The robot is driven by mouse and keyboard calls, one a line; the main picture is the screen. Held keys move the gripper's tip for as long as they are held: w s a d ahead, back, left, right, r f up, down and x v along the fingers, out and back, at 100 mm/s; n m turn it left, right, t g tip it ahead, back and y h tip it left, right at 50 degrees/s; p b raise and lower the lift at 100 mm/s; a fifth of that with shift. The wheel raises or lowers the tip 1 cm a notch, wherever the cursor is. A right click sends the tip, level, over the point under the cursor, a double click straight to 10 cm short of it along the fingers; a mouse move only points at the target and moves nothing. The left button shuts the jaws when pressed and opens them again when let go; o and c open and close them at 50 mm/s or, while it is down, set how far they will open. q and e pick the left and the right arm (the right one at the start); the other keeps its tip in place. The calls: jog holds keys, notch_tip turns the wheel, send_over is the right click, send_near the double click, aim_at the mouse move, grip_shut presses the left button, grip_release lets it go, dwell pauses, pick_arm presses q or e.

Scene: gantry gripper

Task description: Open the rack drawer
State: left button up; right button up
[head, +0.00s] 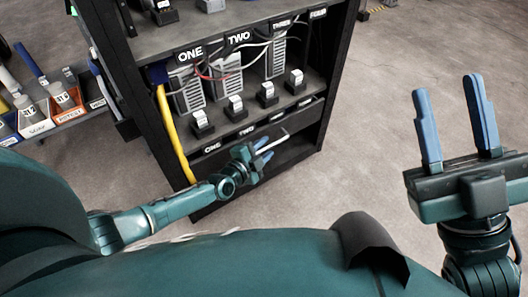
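The dark rack (150,110) stands at upper centre. Its low drawer front (218,160) carries labels such as ONE and TWO and looks shut. A thin pale bar handle (281,138) runs along that front. My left gripper (264,151) is at the left end of the handle. Its two blue fingers look apart, one above and one below the bar; whether they touch it I cannot tell. The gripper hides part of the drawer front. My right gripper (458,130) is open and empty, raised at the right, well away from the rack.
Above the drawer, a shelf holds grey units (227,78), cables and several small black-and-white devices (235,106). A yellow cable (170,130) hangs down the left side. A bench with bins (35,118) stands at far left. The floor (350,170) right of the rack is clear.

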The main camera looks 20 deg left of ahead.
pick_arm(q)
grip_shut()
dwell(0.4)
